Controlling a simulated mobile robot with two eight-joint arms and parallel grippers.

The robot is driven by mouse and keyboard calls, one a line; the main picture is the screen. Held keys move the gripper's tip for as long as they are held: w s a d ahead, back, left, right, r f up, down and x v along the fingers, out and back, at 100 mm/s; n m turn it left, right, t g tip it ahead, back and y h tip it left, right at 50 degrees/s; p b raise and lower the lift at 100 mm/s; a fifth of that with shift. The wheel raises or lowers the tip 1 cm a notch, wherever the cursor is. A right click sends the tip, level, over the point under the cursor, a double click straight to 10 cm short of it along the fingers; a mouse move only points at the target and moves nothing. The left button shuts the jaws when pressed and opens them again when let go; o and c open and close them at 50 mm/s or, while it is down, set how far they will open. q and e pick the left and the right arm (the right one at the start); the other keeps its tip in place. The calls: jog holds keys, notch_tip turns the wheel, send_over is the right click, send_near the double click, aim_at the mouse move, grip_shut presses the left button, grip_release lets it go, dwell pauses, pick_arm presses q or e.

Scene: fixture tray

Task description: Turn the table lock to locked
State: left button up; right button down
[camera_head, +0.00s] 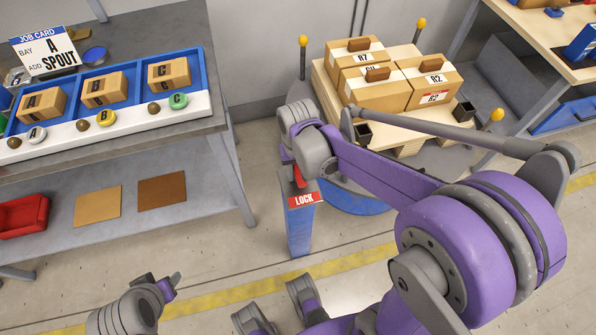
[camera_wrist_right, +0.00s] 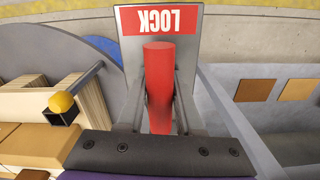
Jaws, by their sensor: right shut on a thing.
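The table lock is a blue post (camera_head: 299,232) with a red LOCK label (camera_head: 303,200) on its top, standing in the middle of the head view. Its red handle (camera_wrist_right: 159,75) lies between the two fingers of my right gripper (camera_wrist_right: 160,100), which is shut on it. In the right wrist view the handle runs straight toward the label. In the head view my right gripper (camera_head: 298,172) hides most of the handle. My left gripper (camera_head: 162,284) is low at the left, away from the lock; its jaw opening is unclear.
A round blue-rimmed turntable (camera_head: 362,204) carries a pallet with several cartons (camera_head: 432,82), behind my right arm. A grey workbench (camera_head: 235,165) with a blue tray (camera_head: 204,62) stands at the left. Clear floor lies between bench and post.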

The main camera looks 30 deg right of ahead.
jog(key=shift+m, duration=0.5)
jog(key=c, duration=0.6)
grip_release()
notch_tip(320, 180, up, 11)
jog(key=shift+f+p, duration=0.1)
jog(key=shift+p, duration=0.85)
jog(key=shift+s+a+r+n+t+p, duration=0.6)
jog(key=shift+s+n+t+p, duration=0.3)
jog(key=shift+s+p, duration=0.55)
jog(key=shift+s+a+r+n+t+p, duration=0.55)
jog(key=shift+s+r+n+t+p, duration=0.3)
jog(key=shift+s, duration=0.95)
jog(key=shift+s+a+r+n+t+p, duration=0.55)
jog(key=shift+s+n+t+p, duration=0.3)
jog(key=shift+s+p, duration=0.65)
